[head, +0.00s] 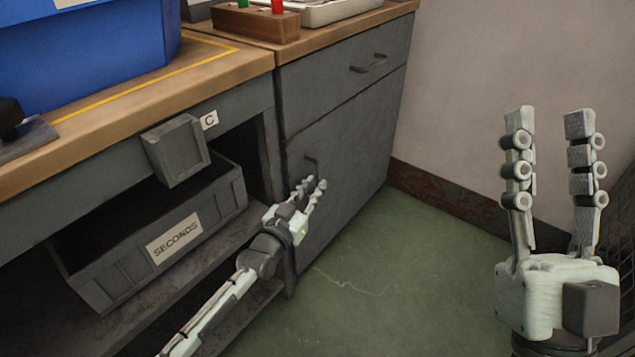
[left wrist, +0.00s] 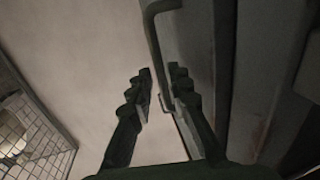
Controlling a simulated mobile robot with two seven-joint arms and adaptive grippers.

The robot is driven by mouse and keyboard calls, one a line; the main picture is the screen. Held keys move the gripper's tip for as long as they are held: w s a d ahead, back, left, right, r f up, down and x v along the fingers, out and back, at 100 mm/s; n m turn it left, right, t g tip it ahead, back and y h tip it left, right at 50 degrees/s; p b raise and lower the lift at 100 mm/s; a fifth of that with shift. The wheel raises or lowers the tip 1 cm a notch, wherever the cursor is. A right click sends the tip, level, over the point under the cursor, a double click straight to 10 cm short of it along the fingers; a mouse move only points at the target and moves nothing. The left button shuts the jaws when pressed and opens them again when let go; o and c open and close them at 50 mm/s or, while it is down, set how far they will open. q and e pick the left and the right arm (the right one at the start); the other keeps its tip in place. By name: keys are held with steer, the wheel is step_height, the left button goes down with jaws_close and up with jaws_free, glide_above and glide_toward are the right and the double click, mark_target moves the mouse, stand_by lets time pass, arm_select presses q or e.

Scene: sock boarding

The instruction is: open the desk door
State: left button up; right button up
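The desk door (head: 345,165) is the dark grey lower front of the cabinet, and it looks closed. Its thin bent handle (head: 312,161) is near the door's left edge. My left gripper (head: 317,184) is at the handle with its fingers apart. In the left wrist view the handle (left wrist: 152,40) runs down into the gap between the two fingertips of my left gripper (left wrist: 160,70); I cannot tell whether a finger touches it. My right gripper (head: 548,115) is open and empty, fingers up, in the air at the right, well away from the door.
A drawer with its own handle (head: 369,64) is above the door. A grey bin marked SECONDS (head: 215,205) sits on the shelf left of it. The green floor (head: 370,270) before the door is clear. A wire mesh basket (head: 620,225) stands at the right edge.

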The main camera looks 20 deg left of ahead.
arm_select(q)
steer(key=shift+w+d, duration=0.2)
steer(key=shift+w, duration=1.1)
jaws_close()
